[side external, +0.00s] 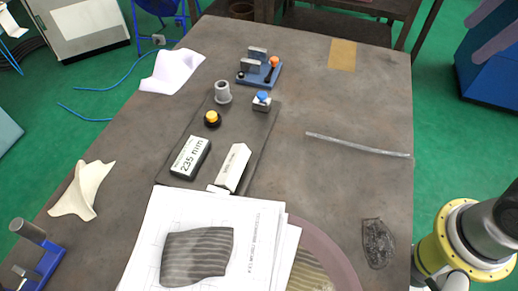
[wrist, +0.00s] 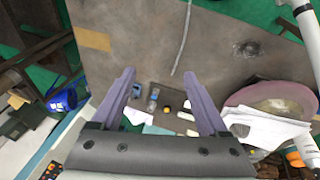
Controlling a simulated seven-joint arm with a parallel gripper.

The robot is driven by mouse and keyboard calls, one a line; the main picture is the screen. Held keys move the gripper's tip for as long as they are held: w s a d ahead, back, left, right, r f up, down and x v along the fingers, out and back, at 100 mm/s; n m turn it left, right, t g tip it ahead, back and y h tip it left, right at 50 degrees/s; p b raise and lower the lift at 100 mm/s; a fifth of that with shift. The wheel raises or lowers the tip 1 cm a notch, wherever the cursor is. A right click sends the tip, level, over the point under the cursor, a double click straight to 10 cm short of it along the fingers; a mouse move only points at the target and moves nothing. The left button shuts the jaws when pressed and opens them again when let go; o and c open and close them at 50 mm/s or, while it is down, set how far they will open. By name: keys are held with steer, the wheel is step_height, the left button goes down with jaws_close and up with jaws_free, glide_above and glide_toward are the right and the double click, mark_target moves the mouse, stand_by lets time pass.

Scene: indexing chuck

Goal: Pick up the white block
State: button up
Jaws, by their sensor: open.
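The white block (side external: 233,167) lies on a dark plate (side external: 258,150) in the side external view, its lower end close to the papers. A dark block with a white label reading 235 mm (side external: 190,157) lies just left of it. In the wrist view, small pale shapes show between and behind the fingers, but I cannot tell for sure which is the white block. My gripper (wrist: 160,74) shows in the wrist view with its two purple fingers wide apart and nothing between them. It is well above the table. The side external view does not show the fingers.
A blue vise (side external: 260,72), a grey cylinder (side external: 222,92), a yellow button (side external: 212,119) and a blue-knobbed piece (side external: 262,101) stand near the block. Papers (side external: 185,215) with a striped piece lie in front. A grey strip (side external: 358,146) lies right; the right side is otherwise mostly clear.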

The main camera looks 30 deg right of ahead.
steer(key=w+a+r+n+g, duration=0.25)
steer(key=w+a+n, duration=0.35)
steer(key=w+a, duration=0.3)
steer(key=n+g+h, duration=0.3)
steer(key=n+g, duration=0.1)
steer(key=n, duration=0.6)
glide_above(231, 163)
steer(key=w+a, duration=0.2)
step_height(231, 163, down, 22)
steer(key=shift+t, duration=0.25)
steer(key=shift+s+d+x, duration=0.1)
steer(key=shift+x, duration=1.7)
steer(key=shift+s+d+x, duration=0.1)
steer(key=shift+x, duration=1.7)
steer(key=shift+r, duration=0.1)
jaws_close()
